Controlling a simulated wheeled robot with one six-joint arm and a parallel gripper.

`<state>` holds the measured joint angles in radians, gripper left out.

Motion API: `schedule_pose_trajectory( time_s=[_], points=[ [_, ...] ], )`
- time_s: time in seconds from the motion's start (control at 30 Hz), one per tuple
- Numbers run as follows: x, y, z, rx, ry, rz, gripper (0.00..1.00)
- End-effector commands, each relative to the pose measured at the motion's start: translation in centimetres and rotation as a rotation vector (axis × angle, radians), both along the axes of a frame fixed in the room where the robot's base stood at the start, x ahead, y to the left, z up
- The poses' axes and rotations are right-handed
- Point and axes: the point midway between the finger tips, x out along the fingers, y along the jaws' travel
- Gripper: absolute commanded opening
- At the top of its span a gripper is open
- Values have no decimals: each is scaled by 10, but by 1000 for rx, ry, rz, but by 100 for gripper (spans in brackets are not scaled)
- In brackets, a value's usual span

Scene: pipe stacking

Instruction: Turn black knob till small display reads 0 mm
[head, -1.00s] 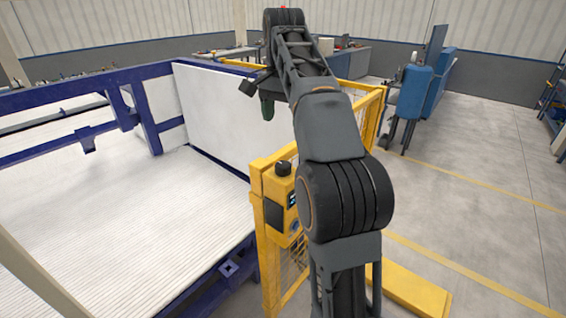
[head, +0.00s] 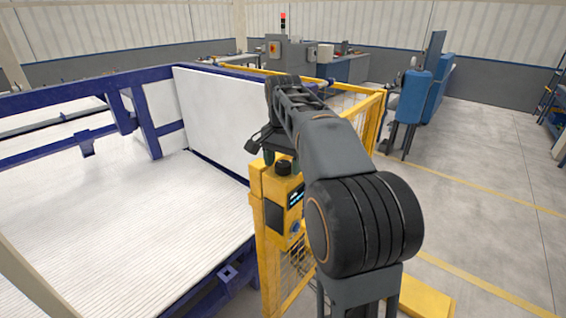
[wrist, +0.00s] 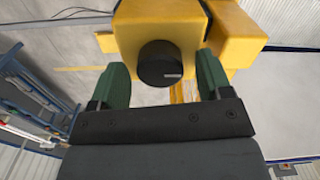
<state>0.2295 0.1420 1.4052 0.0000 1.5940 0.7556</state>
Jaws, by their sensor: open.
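My gripper (head: 269,157) is just above the knob in the head view, partly hidden by my arm. In the wrist view the knob (wrist: 160,64) lies between the two open green fingers of my gripper (wrist: 160,75), with a gap on each side. A pale mark shows on the knob's face. The display is not visible in the wrist view.
A yellow mesh fence (head: 372,118) runs behind the box. A blue-framed bed of white pipes (head: 120,225) with a white side panel (head: 213,115) lies to the left. Open grey floor (head: 480,185) is on the right, with a blue machine (head: 414,100) farther back.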

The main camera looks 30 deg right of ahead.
Motion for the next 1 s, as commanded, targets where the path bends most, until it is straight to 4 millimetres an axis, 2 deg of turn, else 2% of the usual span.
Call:
schedule_pose_trajectory(
  time_s=[0.27,0.8,1.0],
  points=[
    [0,0,-1,0,0,0,72],
    [0,0,-1,0,0,0,23],
    [0,0,0,0,1,25,23]
  ],
)
